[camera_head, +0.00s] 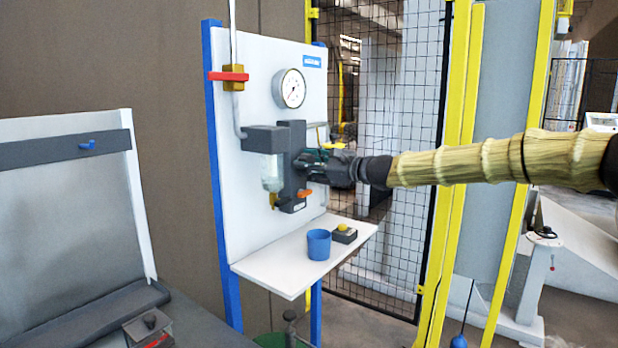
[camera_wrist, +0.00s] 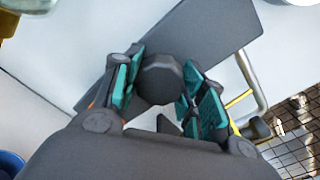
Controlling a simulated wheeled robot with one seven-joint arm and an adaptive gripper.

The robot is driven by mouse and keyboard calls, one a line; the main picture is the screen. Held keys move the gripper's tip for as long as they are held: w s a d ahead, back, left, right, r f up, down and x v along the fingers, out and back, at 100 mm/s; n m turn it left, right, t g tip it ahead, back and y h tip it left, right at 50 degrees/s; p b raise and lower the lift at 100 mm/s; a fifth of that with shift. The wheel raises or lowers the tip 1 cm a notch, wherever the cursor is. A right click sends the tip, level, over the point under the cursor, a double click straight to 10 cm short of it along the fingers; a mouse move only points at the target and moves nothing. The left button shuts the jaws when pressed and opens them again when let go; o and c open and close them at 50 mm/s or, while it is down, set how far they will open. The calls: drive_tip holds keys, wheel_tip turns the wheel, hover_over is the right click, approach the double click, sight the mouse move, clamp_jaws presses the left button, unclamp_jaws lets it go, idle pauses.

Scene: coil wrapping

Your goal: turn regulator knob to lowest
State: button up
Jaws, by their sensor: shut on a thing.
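The regulator knob (camera_wrist: 160,79) is a dark grey, faceted knob on the front of the grey regulator body (camera_head: 292,137). My gripper (camera_wrist: 162,92) is shut on the knob, with a teal-padded finger on each side of it in the wrist view. In the head view my gripper (camera_head: 310,165) reaches in from the right at the regulator and hides the knob. A round white pressure gauge (camera_head: 290,88) sits above the regulator on the white panel; its reading is too small to tell.
A red-handled valve (camera_head: 229,77) is at the panel's upper left. A clear bowl (camera_head: 271,172) and an orange lever (camera_head: 305,193) hang below the regulator. A blue cup (camera_head: 318,244) and a box with a yellow button (camera_head: 343,233) stand on the white shelf (camera_head: 290,268). A mesh fence (camera_head: 385,130) stands behind.

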drive_tip(key=n+b, duration=0.3)
drive_tip(key=b, duration=0.2)
drive_tip(key=n+b, duration=0.2)
drive_tip(key=shift+f+n+b, duration=0.3)
drive_tip(key=shift+b, duration=0.1)
drive_tip(key=n+b, duration=0.6)
drive_tip(key=shift+r, duration=0.1)
drive_tip(key=n+b, duration=0.5)
drive_tip(key=n, duration=0.1)
drive_tip(key=shift+t, duration=0.3)
drive_tip(key=n+b, duration=0.2)
drive_tip(key=n, duration=0.3)
drive_tip(key=shift+r+n+b, duration=0.1)
drive_tip(key=shift+n+b, duration=0.3)
drive_tip(key=o, duration=1)
drive_tip(key=shift+h, duration=0.3)
drive_tip(key=shift+o, duration=0.2)
drive_tip(key=shift+d, duration=0.1)
drive_tip(key=v, duration=1.2)
